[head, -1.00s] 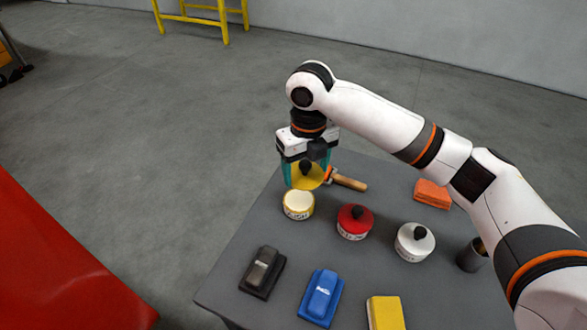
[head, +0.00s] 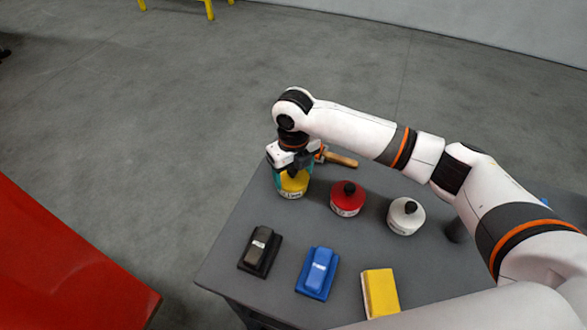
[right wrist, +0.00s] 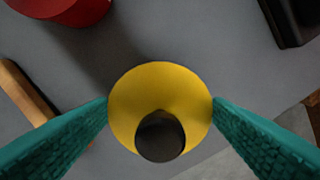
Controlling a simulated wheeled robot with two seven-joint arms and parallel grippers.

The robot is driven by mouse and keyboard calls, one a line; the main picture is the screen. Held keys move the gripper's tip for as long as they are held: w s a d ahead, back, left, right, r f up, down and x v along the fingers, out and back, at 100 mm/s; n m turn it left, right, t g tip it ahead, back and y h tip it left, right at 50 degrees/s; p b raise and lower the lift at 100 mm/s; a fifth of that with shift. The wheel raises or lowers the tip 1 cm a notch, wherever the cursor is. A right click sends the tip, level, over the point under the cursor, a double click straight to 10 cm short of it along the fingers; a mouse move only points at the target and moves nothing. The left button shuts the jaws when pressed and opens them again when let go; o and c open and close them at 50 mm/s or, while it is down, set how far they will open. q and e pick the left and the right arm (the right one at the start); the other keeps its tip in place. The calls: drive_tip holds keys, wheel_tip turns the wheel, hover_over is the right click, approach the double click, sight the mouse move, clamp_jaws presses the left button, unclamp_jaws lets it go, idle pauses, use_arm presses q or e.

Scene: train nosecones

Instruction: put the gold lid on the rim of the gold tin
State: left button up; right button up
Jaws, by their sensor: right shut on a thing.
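My right gripper (head: 292,180) points down at the table's far left corner, its teal fingers shut on the gold lid. The gold lid (right wrist: 180,88) is a round yellow disc with a black knob, held by its edges between the fingertips in the right wrist view. The gold tin (head: 291,195) stands upright on the table directly under the gripper, with its label showing. The lid is at or just above the tin's rim; I cannot tell whether they touch, because the fingers and lid hide the rim. My left gripper is not in view.
On the grey table (head: 225,272) stand a red tin (head: 346,205) and a white tin (head: 405,221), both lidded. Nearer are black (head: 258,255), blue (head: 315,277) and yellow (head: 380,293) blocks.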

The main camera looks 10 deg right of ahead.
sight(293, 170)
drive_tip(key=shift+f, duration=0.15)
drive_tip(key=o, duration=1)
wheel_tip(293, 170, up, 12)
drive_tip(key=shift+r+b, duration=0.2)
drive_tip(key=shift+b, duration=0.95)
